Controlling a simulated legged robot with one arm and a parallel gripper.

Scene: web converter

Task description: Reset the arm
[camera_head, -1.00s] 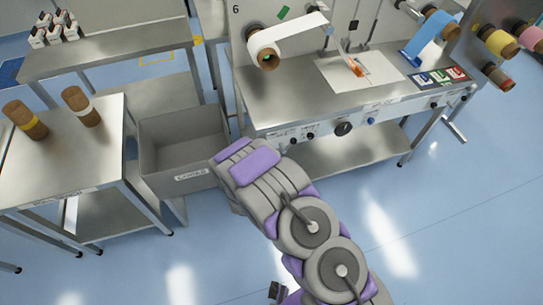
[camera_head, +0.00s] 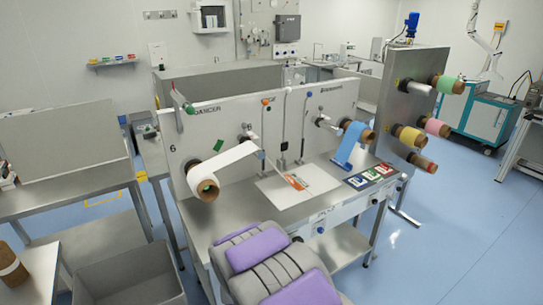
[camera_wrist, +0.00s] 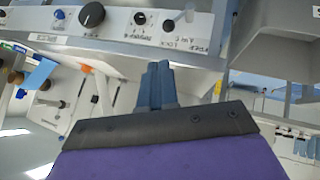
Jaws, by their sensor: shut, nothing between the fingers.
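My arm, grey with purple pads, shows at the bottom of the head view in front of the converter bench (camera_head: 345,190). The gripper fingers are not visible there. In the wrist view my gripper (camera_wrist: 158,70) has its blue-grey fingers together and empty. The fingers point toward the bench's front panel (camera_wrist: 120,25), which carries a black knob (camera_wrist: 91,14) and several switches. I cannot tell the exact gap between the fingertips and the panel.
A grey bin (camera_head: 130,275) stands on the floor at lower left, beside a steel table (camera_head: 40,265) with a brown core. White (camera_head: 222,170) and blue (camera_head: 350,145) rolls hang on the converter panel. Blue floor (camera_head: 440,240) is clear at the right.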

